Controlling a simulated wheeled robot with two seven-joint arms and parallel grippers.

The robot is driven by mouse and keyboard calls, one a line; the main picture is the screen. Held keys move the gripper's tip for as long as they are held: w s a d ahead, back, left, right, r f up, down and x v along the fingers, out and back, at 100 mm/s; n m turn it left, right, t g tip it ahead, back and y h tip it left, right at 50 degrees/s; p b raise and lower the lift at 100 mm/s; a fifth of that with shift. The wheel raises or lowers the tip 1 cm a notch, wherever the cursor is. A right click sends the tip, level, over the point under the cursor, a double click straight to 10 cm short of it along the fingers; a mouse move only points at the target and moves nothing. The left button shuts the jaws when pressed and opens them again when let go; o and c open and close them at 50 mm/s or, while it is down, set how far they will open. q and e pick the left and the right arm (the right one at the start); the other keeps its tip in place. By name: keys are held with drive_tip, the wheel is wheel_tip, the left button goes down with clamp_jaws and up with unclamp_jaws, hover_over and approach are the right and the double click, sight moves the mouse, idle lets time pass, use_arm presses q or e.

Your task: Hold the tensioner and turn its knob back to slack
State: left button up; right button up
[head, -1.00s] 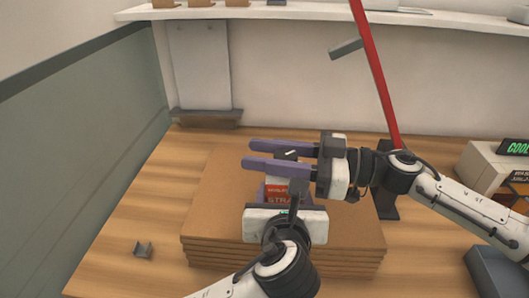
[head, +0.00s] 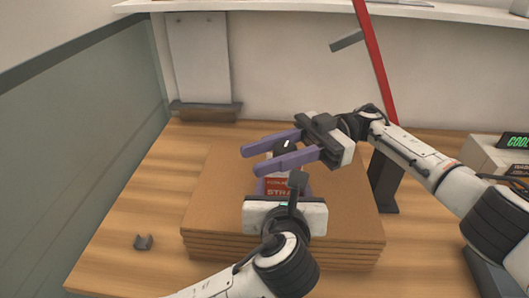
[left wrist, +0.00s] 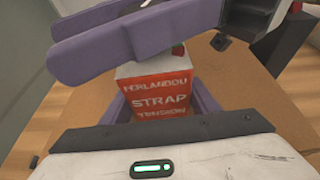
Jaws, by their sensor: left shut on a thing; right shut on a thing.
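The tensioner (head: 283,184) is a small box with a red and white label; in the left wrist view its label (left wrist: 160,102) reads "STRAP TENSION". It stands over the brown stack. My left gripper (head: 284,190) is shut on its sides from the front. A dark knob (head: 283,147) with a white mark sits on top of the tensioner. My right gripper (head: 251,161) reaches in from the right, its two purple fingers shut on either side of the knob. These fingers cross above the box in the left wrist view and hide the knob there.
The stack of flat brown sheets (head: 220,215) lies on the wooden table (head: 110,240). A small grey bracket (head: 143,242) lies left of it. A red bar (head: 375,65) slants up behind my right arm. Boxes with a lit display (head: 515,141) stand at right.

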drive_tip(key=shift+d+n+g+h, duration=0.15)
drive_tip(key=shift+n+g+h, duration=0.15)
drive_tip(key=shift+g, duration=0.3)
drive_tip(key=o, duration=0.8)
drive_tip(key=shift+o, duration=1.3)
drive_tip(key=shift+s, duration=0.1)
drive_tip(key=shift+f+t, duration=0.1)
drive_tip(key=shift+t, duration=0.3)
drive_tip(key=shift+w+m+t+y, duration=0.2)
drive_tip(key=shift+m+t+y, duration=0.1)
drive_tip(key=shift+m+y, duration=0.15)
